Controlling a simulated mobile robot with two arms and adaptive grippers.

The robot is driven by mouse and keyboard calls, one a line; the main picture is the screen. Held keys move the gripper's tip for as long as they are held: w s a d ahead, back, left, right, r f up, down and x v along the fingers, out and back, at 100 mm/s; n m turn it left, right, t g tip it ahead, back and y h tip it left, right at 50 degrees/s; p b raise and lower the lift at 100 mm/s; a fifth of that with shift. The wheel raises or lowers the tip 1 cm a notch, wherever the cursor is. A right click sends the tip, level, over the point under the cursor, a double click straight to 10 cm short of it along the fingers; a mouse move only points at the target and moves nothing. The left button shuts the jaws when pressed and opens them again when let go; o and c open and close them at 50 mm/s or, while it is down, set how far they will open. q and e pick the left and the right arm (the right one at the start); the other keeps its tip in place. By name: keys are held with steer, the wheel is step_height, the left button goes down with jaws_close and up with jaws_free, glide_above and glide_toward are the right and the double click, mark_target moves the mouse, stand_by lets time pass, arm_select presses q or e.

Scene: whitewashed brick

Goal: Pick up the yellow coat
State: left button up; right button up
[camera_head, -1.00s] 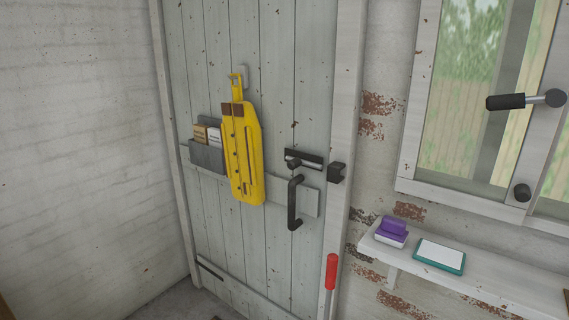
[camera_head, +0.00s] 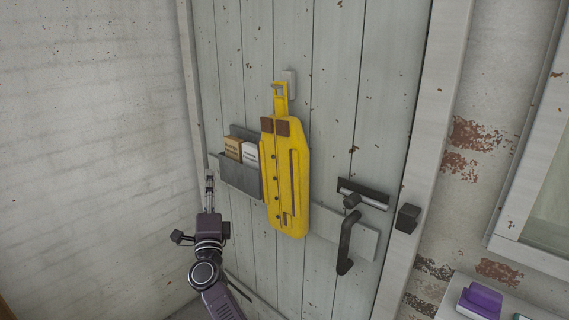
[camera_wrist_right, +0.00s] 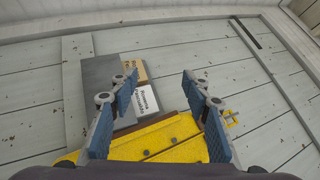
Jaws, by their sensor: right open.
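The yellow coat (camera_head: 286,185) hangs upright on the grey plank door (camera_head: 365,85), from a hook on a small pale plate (camera_head: 289,80). In the right wrist view the coat (camera_wrist_right: 175,140) lies across the lower middle, partly behind my fingers. My right gripper (camera_head: 209,187) is to the left of the coat in the head view, in front of the door and apart from the coat in the picture. In the right wrist view its blue-padded fingers (camera_wrist_right: 159,78) are spread with nothing gripped. My left gripper is not in view.
A grey wall pocket (camera_head: 240,174) holding a tan and a white booklet is fixed beside the coat's left side. A black door handle (camera_head: 347,243) sticks out at the lower right. A shelf with a purple item (camera_head: 483,300) stands at the bottom right.

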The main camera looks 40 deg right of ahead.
mark_target(278, 108)
steer(key=s+d+r+m+g+h+p, duration=0.15)
steer(key=s+d+r+m+g, duration=0.25)
steer(key=d+r+m+g, duration=0.45)
steer(key=s+d+r+m+g+h+p, duration=0.1)
steer(key=s+d+r+m+g+h, duration=0.4)
steer(key=r+m, duration=0.75)
steer(key=shift+m+t+y, duration=0.8)
steer(key=shift+t+y, duration=0.15)
steer(key=w+d+p, duration=0.1)
steer(key=d, duration=0.1)
steer(key=w+d+f+p, duration=0.1)
steer(key=d, duration=0.1)
steer(key=w+d+p, duration=0.1)
steer(key=d, duration=0.1)
steer(key=shift+w+d+f, duration=0.2)
steer(key=shift+d+f, duration=0.05)
steer(key=shift+f, duration=0.15)
steer(key=shift+w+d+f, duration=0.15)
steer(key=shift+d+f, duration=0.1)
steer(key=shift+d, duration=0.1)
steer(key=shift+a, duration=0.1)
steer(key=c, duration=0.3)
jaws_close()
steer(key=shift+r, duration=0.15)
